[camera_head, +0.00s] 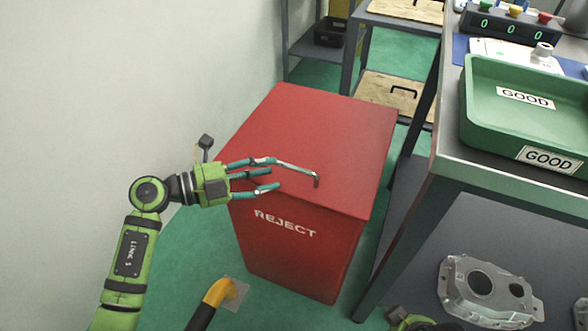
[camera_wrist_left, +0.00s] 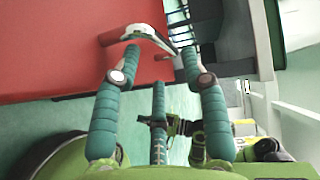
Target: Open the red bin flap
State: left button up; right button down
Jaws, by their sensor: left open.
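The red bin (camera_head: 300,235), marked REJECT, stands on the floor beside the wall. Its red flap (camera_head: 335,130) forms the top and looks shut, lying flat. A thin metal handle (camera_head: 300,171) stands up from the flap near its front. My left gripper (camera_head: 276,174) is open over the front left of the flap, its teal fingers pointing right at the handle. In the left wrist view the handle (camera_wrist_left: 150,33) curves just ahead of the spread fingertips (camera_wrist_left: 160,62). I cannot tell whether they touch it.
A workbench (camera_head: 465,170) stands close on the right, with a green GOOD tray (camera_head: 480,125) on it. A metal casting (camera_head: 470,300) lies at the lower right. A yellow and black bent tube (camera_head: 213,300) rises before the bin. The wall (camera_head: 130,80) is close on the left.

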aim_at(293, 169)
pick_arm(q)
jog(key=x, duration=0.5)
jog(key=shift+s+d+r+b, duration=0.15)
jog(key=shift+s+b, duration=0.1)
jog(key=shift+b, duration=0.15)
jog(key=shift+w+d, duration=0.35)
jog(key=shift+d, duration=0.25)
pick_arm(e)
jog(key=shift+w+a+r+t, duration=0.1)
jog(key=shift+w+r+t, duration=0.15)
jog(key=shift+r, duration=0.5)
jog(key=shift+w+a+r+t, duration=0.15)
jog(key=shift+r+t, duration=0.2)
jog(key=shift+r, duration=0.4)
jog(key=shift+d, duration=0.1)
pick_arm(q)
grip_shut()
